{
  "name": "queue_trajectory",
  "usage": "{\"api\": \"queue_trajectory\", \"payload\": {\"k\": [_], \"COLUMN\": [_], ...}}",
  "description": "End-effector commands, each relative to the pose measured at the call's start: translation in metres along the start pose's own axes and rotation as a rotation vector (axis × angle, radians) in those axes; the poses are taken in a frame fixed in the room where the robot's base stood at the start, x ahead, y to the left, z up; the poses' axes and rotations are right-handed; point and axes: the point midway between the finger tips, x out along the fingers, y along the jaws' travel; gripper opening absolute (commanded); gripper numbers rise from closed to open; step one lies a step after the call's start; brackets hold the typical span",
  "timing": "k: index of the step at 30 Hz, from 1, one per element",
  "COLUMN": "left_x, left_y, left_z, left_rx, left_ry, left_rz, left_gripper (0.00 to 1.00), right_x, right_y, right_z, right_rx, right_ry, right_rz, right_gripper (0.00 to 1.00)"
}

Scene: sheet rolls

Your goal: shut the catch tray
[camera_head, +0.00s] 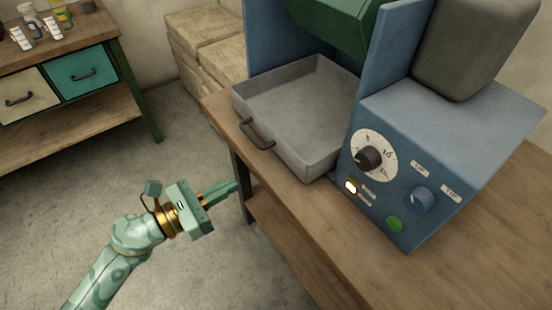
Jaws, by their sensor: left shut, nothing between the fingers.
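The catch tray (312,110) is a grey, empty, shallow metal drawer with a dark handle (257,134) on its front side. It sticks out from the blue machine (430,150), under a green part (335,22), and its front is near the wooden table's edge. My left gripper (236,186) is shut and empty, in front of the table edge, below and slightly left of the tray handle in the picture. It is apart from the handle. My right gripper is not in view.
The machine stands on a wooden table (480,250) and carries a dial (374,157), a blue knob (419,199) and a green button (394,224). Stacked tan boxes (205,45) stand behind. A drawer bench (70,75) is at the upper left. The floor between is clear.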

Motion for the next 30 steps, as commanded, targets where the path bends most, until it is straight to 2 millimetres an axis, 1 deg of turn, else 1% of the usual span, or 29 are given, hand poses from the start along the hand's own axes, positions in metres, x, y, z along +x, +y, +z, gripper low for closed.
{"api": "queue_trajectory", "payload": {"k": [9,15,18,21,30], "left_x": [0.068,0.103,0.114,0.12,0.123], "left_y": [0.0,0.0,0.0,-0.001,0.0], "left_z": [0.001,0.0,0.0,0.0,0.0], "left_rx": [-0.003,-0.005,-0.006,-0.006,-0.005], "left_ry": [-0.004,-0.002,-0.001,0.0,0.001], "left_rz": [-0.001,-0.001,0.0,0.0,0.0], "left_gripper": [0.0,0.0,0.0,0.0,0.0], "right_x": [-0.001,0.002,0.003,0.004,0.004], "right_y": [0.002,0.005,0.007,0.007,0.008], "right_z": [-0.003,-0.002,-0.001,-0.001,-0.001], "right_rx": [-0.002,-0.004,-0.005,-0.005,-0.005], "right_ry": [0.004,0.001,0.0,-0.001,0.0], "right_rz": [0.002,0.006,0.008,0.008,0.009], "right_gripper": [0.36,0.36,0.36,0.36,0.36]}}
